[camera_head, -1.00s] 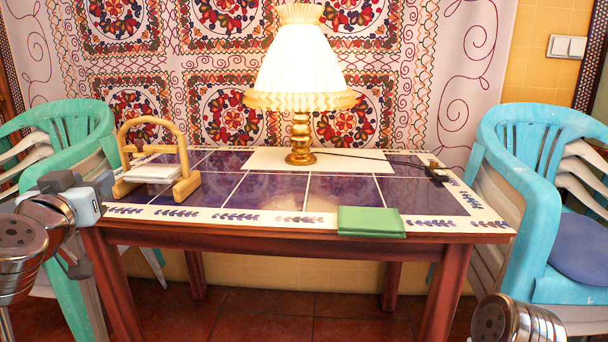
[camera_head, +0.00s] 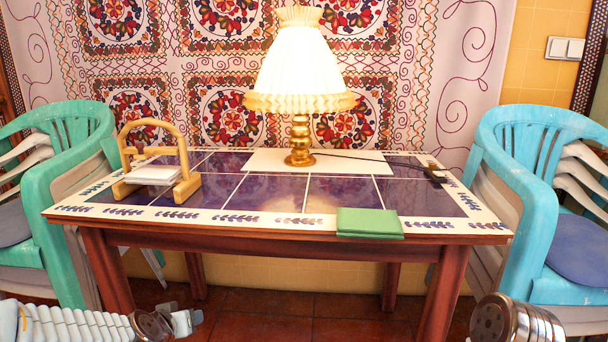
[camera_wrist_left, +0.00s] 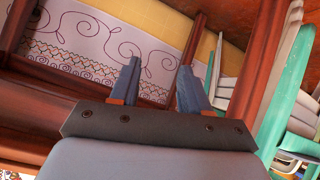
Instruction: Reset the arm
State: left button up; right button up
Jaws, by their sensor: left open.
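My left arm lies low at the bottom left of the head view, its wrist (camera_head: 182,322) below the table's front edge. In the left wrist view my left gripper (camera_wrist_left: 158,78) has its two blue-grey fingers apart, with nothing between them. Of my right arm, only a metallic joint shows at the bottom right of the head view; its gripper is out of frame.
The tiled table (camera_head: 280,228) holds a lit lamp (camera_head: 300,80), a wooden holder with white napkins (camera_head: 152,174) and a green folded cloth (camera_head: 369,223). Green chairs (camera_head: 70,170) stand left, blue chairs (camera_head: 520,170) right. Table legs (camera_wrist_left: 262,65) are close in the wrist view.

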pick_arm(q)
jog(key=s+d+f+g+h, duration=0.1)
jog(key=s+d+f+g, duration=0.3)
jog(key=f, duration=0.6)
jog(key=s+d+f+g+h, duration=0.1)
jog(key=s+d+f, duration=0.45)
jog(key=f, duration=0.45)
jog(key=s+d+f+g, duration=0.2)
jog(key=s+d+f, duration=0.1)
jog(key=s, duration=0.4)
jog(key=s+d+f+g+h, duration=0.1)
jog(key=s+d+f+g, duration=0.1)
jog(key=s+f, duration=0.4)
jog(key=shift+s+d+f+m+g+p, duration=0.3)
jog(key=shift+s+d+p, duration=0.1)
jog(key=shift+s, duration=0.5)
